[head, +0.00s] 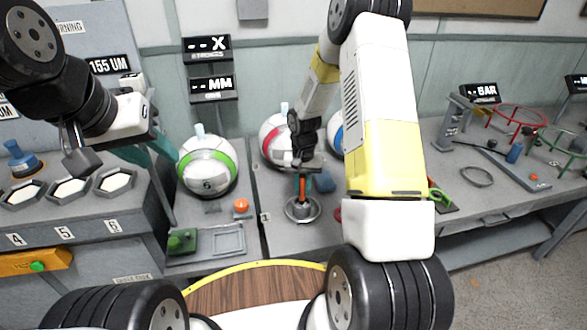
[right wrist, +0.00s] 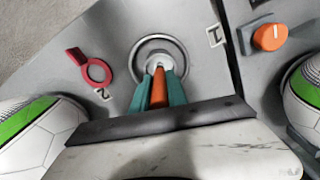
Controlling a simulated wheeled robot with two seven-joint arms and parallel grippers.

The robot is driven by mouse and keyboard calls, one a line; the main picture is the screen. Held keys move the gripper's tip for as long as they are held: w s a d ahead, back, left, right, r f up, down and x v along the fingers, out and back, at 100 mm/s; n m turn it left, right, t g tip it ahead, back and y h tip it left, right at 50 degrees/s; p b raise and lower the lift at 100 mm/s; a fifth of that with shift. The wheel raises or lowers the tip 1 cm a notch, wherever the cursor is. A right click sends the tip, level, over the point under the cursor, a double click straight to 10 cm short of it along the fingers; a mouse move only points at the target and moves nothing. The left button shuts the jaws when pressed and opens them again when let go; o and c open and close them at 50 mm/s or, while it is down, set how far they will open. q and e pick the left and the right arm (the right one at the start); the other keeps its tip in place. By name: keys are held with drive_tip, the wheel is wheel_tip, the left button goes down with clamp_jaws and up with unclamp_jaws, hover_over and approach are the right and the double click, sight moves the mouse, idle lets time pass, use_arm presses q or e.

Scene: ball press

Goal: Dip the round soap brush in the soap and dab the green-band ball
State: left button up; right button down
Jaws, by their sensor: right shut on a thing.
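The green-band ball (head: 207,168), white with a green stripe, sits at the back left of the bench. My right gripper (head: 304,172) points down, shut on an orange handle (right wrist: 159,84), likely the round soap brush. The handle stands upright over a round metal dish (head: 303,209), also in the right wrist view (right wrist: 140,58). The handle's lower end is within the dish; whether it touches the bottom is unclear. I cannot make out the soap. My left gripper (head: 150,150) is raised left of the green-band ball, its teal fingers apart and seemingly empty.
A red-band ball (head: 277,141) stands behind the dish, and a blue-band ball (head: 337,136) is partly hidden by my right arm. An orange knob (head: 241,205), a green block (head: 182,241) and a shallow grey tray (head: 229,239) lie near the green-band ball.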

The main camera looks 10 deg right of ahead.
sight(303, 176)
drive_tip(key=shift+f, duration=0.25)
drive_tip(key=shift+r, duration=0.1)
drive_tip(key=shift+r, duration=4.4)
